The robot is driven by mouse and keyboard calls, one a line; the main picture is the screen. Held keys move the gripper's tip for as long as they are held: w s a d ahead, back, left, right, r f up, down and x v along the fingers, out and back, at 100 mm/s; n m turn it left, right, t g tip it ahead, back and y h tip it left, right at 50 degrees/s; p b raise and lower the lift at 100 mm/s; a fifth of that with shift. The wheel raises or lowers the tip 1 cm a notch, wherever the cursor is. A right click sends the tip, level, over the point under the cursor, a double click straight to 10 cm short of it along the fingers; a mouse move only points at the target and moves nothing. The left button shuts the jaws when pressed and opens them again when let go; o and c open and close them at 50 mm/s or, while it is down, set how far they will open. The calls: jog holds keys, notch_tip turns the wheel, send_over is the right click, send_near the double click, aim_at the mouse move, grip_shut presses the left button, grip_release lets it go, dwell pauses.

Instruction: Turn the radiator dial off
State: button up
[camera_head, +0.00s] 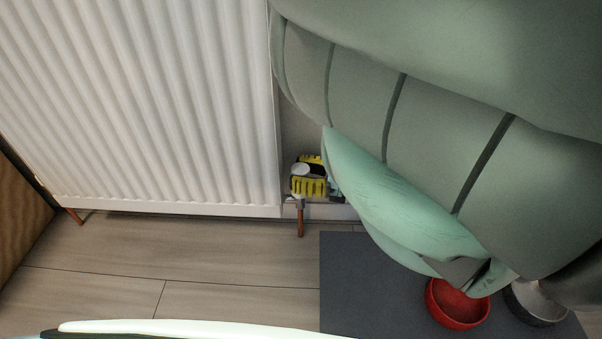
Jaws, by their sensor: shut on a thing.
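The radiator (150,100) is a large white ribbed panel at the upper left. The radiator dial (301,169) is a small white knob at its lower right corner, above a valve with a copper pipe. My gripper (309,184), with yellow and black fingers, is around the dial and shut on it. The dial's white top shows between the fingers; its sides and any markings are hidden or too small to read. My green-grey arm fills the upper right and covers the rear of the gripper.
A red bowl (457,303) and a dark metal bowl (536,302) stand on a grey mat (360,290) at the lower right. Wood-look floor (200,258) is clear below the radiator. A brown wooden surface (22,215) stands at the left edge.

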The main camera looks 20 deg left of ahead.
jog(key=o, duration=1.2)
jog(key=shift+r, duration=0.1)
jog(key=t+p, duration=0.1)
jog(key=m+t+p, duration=0.1)
jog(key=p, duration=0.1)
jog(key=shift+r, duration=0.25)
jog(key=m+t+p, duration=0.2)
jog(key=t, duration=0.1)
jog(key=shift+f, duration=0.25)
jog(key=shift+t+p, duration=0.3)
jog(key=shift+m, duration=0.4)
